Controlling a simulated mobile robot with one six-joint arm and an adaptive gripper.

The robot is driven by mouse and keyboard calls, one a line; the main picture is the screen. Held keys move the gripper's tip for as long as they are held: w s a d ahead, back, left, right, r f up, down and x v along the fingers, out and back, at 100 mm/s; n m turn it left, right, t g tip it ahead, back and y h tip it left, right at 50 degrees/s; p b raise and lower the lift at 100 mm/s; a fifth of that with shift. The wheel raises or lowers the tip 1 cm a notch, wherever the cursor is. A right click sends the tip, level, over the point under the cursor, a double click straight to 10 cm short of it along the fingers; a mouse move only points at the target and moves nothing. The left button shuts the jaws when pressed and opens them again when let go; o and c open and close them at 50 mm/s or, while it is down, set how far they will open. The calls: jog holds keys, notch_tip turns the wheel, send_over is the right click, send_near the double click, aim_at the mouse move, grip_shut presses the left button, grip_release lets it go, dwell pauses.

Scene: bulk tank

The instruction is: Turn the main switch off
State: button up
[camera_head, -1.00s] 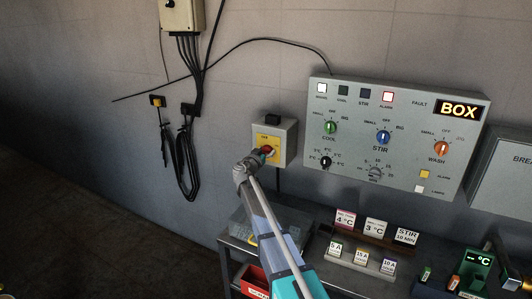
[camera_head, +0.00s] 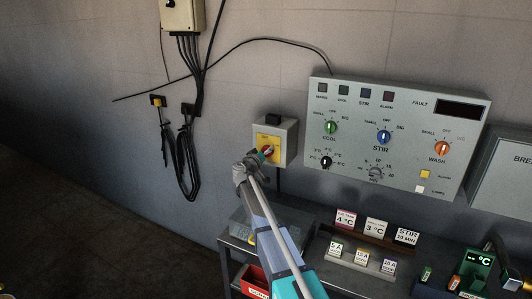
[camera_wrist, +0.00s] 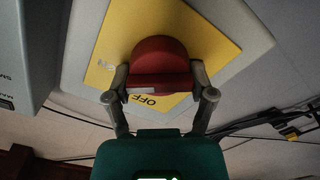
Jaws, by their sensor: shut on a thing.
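The main switch is a red rotary knob (camera_wrist: 160,68) on a yellow plate (camera_wrist: 205,35), on a pale box (camera_head: 288,140) fixed to the wall. In the wrist view my gripper (camera_wrist: 160,88) has a finger on each side of the knob's grip bar and is shut on it. A white mark on the bar is beside the word OFF on the plate. In the head view the knob (camera_head: 267,150) is partly hidden by my gripper (camera_head: 262,155).
The control panel (camera_head: 400,107) hangs to the right, its lamps and display dark. Cables (camera_head: 188,160) hang on the left wall.

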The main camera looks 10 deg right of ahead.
jog(key=n, duration=0.5)
jog(key=shift+f+n, duration=0.1)
jog(key=shift+n, duration=0.2)
jog(key=n, duration=0.5)
jog(key=shift+f, duration=0.1)
jog(key=o, duration=1.1)
jog(key=shift+c, duration=0.2)
jog(key=shift+a, duration=0.1)
jog(key=v, duration=1.2)
